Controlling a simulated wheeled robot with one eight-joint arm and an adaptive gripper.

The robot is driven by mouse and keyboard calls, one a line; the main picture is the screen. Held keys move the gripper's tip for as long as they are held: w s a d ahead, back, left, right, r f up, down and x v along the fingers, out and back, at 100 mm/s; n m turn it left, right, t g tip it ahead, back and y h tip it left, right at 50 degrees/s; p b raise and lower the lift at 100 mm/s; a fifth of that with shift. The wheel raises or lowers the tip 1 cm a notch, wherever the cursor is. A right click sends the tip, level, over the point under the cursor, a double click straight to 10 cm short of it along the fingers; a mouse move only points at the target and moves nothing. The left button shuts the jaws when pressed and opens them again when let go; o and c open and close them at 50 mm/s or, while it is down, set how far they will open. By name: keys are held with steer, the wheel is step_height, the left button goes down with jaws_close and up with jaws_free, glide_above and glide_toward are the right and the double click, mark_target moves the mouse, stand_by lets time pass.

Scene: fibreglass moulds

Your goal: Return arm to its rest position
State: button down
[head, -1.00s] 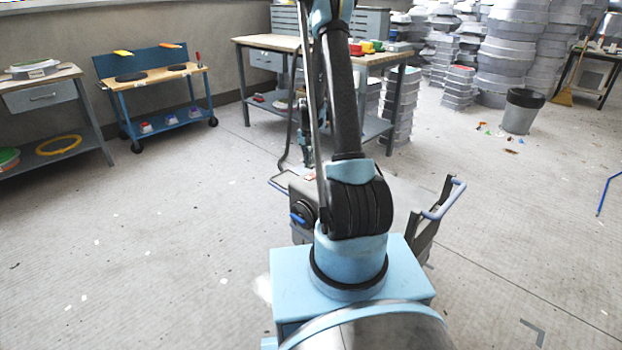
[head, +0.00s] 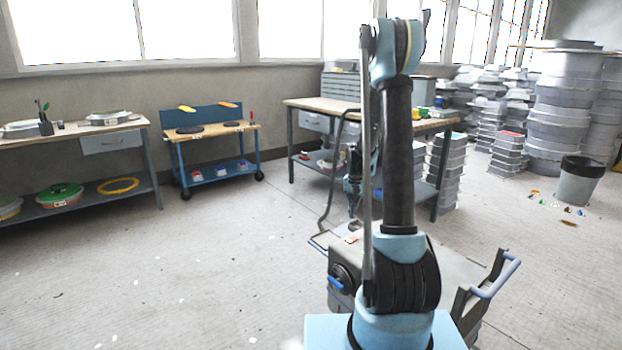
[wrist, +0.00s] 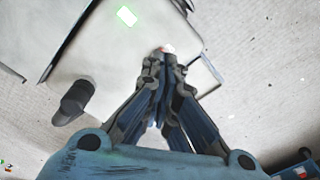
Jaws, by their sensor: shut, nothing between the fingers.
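My arm stands upright in the middle of the head view, its elbow high and its forearm folded down on the far side. My gripper (head: 354,212) hangs there, partly hidden behind the arm and pointing down. In the wrist view my gripper (wrist: 163,62) has its fingers drawn together at the tips, shut and empty. Beneath it in the wrist view is a pale grey flat top (wrist: 125,60) with a green patch. I cannot tell whether the fingertips touch it.
A wooden-topped workbench (head: 305,103) stands behind the arm. A blue trolley (head: 185,148) and another bench (head: 75,132) are at left. Stacked grey moulds (head: 562,95) and a bin (head: 578,182) are at right.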

steer(key=s+r+n, duration=0.1)
steer(key=s+r, duration=0.6)
steer(key=s, duration=0.3)
steer(key=s+r+n, duration=0.1)
steer(key=s+r, duration=0.5)
steer(key=s, duration=0.4)
steer(key=s+f+n+t, duration=0.1)
steer(key=s, duration=0.8)
steer(key=s+f+n, duration=0.1)
steer(key=s+f, duration=0.1)
steer(key=s, duration=0.8)
steer(key=shift+s+f+t, duration=0.25)
steer(key=shift+t, duration=0.15)
steer(key=shift+w+d, duration=0.1)
steer(key=shift+w+f, duration=0.2)
steer(key=shift+w, duration=0.1)
